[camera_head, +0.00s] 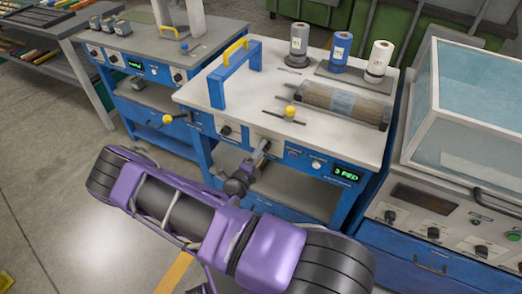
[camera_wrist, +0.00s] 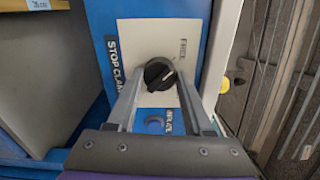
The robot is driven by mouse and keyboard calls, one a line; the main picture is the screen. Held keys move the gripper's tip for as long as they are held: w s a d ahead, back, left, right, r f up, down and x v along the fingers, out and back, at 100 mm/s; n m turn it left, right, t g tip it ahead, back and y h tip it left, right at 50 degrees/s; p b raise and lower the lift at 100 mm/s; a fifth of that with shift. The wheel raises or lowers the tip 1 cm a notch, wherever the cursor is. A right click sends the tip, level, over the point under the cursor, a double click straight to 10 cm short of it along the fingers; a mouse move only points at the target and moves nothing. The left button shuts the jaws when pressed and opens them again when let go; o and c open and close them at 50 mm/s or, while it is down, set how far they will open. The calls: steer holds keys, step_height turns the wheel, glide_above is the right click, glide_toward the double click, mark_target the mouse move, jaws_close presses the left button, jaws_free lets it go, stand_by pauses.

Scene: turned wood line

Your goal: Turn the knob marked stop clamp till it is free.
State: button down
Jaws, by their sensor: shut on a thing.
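The stop clamp knob (camera_wrist: 158,74) is a round black knob with a pale pointer line, on a cream plate (camera_wrist: 180,34) on a blue panel. "STOP CLAMP" is printed along the plate's left side and another word, perhaps "FREE", stands at its upper right. The pointer line slants toward the upper right. My gripper (camera_wrist: 156,82) is shut on the knob, one finger on each side of it. In the head view my gripper (camera_head: 262,150) reaches the front panel of the blue workbench (camera_head: 225,95), and the knob is hidden there.
A yellow ball (camera_wrist: 224,84) is right of the panel. On the bench top are a wooden roller (camera_head: 345,103), a blue handle frame (camera_head: 234,74) and several spools. A glass-covered machine (camera_head: 470,110) stands at right.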

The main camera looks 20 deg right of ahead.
steer(key=shift+c, duration=1.5)
jaws_free()
steer(key=v, duration=1.7)
steer(key=shift+a, duration=0.2)
steer(key=shift+s, duration=0.15)
